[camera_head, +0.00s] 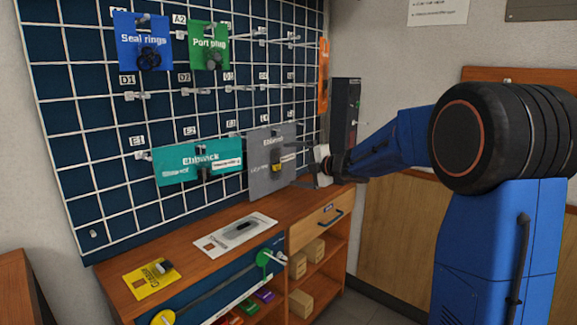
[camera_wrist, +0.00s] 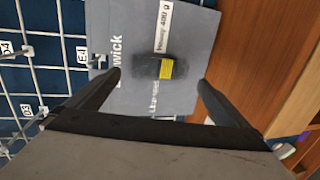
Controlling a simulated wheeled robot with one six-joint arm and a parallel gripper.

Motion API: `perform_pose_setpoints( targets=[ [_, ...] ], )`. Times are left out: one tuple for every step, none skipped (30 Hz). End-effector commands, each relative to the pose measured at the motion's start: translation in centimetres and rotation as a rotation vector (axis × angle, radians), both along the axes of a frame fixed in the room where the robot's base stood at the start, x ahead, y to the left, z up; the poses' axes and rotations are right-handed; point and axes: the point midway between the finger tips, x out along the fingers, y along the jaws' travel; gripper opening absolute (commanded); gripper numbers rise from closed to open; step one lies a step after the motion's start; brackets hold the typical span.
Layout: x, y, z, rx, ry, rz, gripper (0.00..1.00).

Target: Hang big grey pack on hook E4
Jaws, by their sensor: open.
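The big grey pack (camera_head: 268,180) hangs upright against the grid wall, at the hook position labelled E4 in the wrist view. In the wrist view the pack (camera_wrist: 190,95) shows sideways, with a dark item and yellow label in its middle. A hook end (camera_wrist: 99,62) shows at its top edge beside the E4 label (camera_wrist: 82,55), and seems to pass through the pack. My gripper (camera_head: 306,182) is just right of and in front of the pack. In the wrist view my gripper (camera_wrist: 158,80) is open, its fingers apart in front of the pack; contact cannot be told.
A teal pack (camera_head: 180,165) hangs left of the grey one. Blue (camera_head: 130,50), green (camera_head: 205,60) and orange (camera_head: 323,95) packs hang higher. The wooden bench (camera_head: 180,240) below holds a yellow pack (camera_head: 140,285) and a white pack (camera_head: 225,240). A dark box (camera_head: 345,110) stands at right.

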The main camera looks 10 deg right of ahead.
Motion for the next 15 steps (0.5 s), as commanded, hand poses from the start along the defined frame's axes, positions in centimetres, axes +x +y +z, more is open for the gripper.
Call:
perform_pose_setpoints(
  targets=[
    [-0.9, -0.7, 0.4, 0.0, -0.003, -0.004, 1.0],
    [-1.4, -1.1, 0.5, -0.001, -0.002, -0.004, 1.0],
    [-2.1, -1.4, 0.6, 0.0, -0.001, -0.003, 1.0],
    [-2.6, -1.8, 0.8, 0.0, -0.003, -0.003, 1.0],
    [-3.0, -2.1, 0.9, 0.0, -0.003, -0.003, 1.0],
    [-3.7, -2.6, 1.0, 0.0, -0.001, -0.004, 1.0],
    [-4.2, -2.9, 1.1, 0.0, -0.001, -0.004, 1.0],
    [-4.7, -3.1, 1.3, 0.0, -0.003, -0.003, 1.0],
    [-5.3, -3.6, 1.5, -0.001, -0.003, -0.003, 1.0],
    [-5.8, -4.0, 1.6, -0.001, -0.002, -0.004, 1.0],
    [-6.3, -4.3, 1.7, 0.0, -0.003, -0.004, 1.0],
    [-7.0, -4.6, 1.9, 0.001, -0.002, -0.003, 1.0],
    [-7.4, -5.0, 2.0, -0.001, -0.002, -0.004, 1.0],
    [-7.8, -5.3, 2.1, -0.001, -0.002, -0.004, 1.0],
    [-8.4, -5.6, 2.2, 0.0, -0.003, -0.004, 1.0]
  ],
)
